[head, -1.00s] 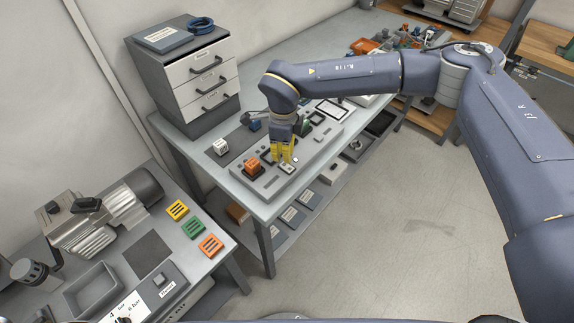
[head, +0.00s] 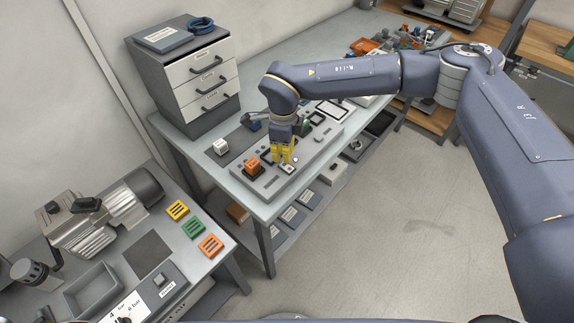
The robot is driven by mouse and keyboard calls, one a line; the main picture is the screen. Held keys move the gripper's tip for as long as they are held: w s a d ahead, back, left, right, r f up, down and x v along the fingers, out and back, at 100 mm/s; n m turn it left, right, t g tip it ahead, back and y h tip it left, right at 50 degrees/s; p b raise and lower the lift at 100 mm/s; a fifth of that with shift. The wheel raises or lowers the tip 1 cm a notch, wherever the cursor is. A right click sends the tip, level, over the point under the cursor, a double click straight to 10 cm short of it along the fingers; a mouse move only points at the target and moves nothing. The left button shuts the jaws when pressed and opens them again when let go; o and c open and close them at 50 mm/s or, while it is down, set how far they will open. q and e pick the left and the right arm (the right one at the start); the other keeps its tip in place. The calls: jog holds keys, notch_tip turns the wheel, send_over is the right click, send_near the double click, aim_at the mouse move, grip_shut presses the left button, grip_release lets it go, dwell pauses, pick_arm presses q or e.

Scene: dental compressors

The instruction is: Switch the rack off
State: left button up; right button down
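The grey board (head: 262,187) on the middle table carries an orange block (head: 253,166) near its left end and several dark fittings. Which thing is the rack is not clear from any label I can read. My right gripper (head: 282,160), with yellow fingers, points down over the board, just right of the orange block. A small pale part (head: 294,160) shows beside its fingertips. Whether the fingers touch anything is too small to tell, and they hide what is under them. My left gripper is not in view.
A drawer cabinet (head: 200,80) stands behind the board, with a white block (head: 221,146) in front of it. On the left table are a compressor (head: 85,225), coloured slotted blocks (head: 194,228) and a control box (head: 160,285). The floor at right is clear.

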aim_at(284, 164)
jog(key=shift+f, duration=1.6)
dwell(0.9)
jog(key=shift+r, duration=0.1)
jog(key=shift+r, duration=3.45)
